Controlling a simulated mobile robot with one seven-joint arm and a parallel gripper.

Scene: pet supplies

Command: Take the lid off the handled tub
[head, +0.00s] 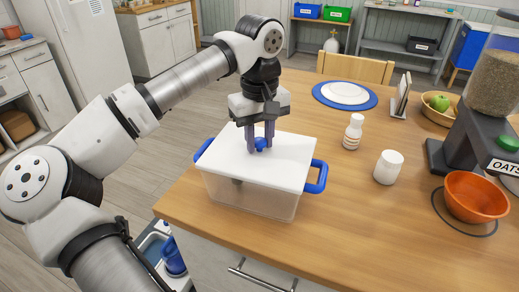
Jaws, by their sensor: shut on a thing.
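The handled tub (252,197) stands on the wooden table near its left front edge. It has a clear, frosted body and a blue handle (315,178) at each end. Its flat white lid (285,155) lies on top and appears level on the rim. My gripper (260,145) points down over the middle of the lid. Its fingers are shut on the small blue knob (260,144) of the lid. The fingers partly hide the knob. A dark shape shows dimly through the tub's front wall.
A white bottle (353,132) and a white jar (388,167) stand right of the tub. Farther right are an orange bowl (472,197) and an oats dispenser (468,140). A plate (345,93) lies behind. The table front right of the tub is clear.

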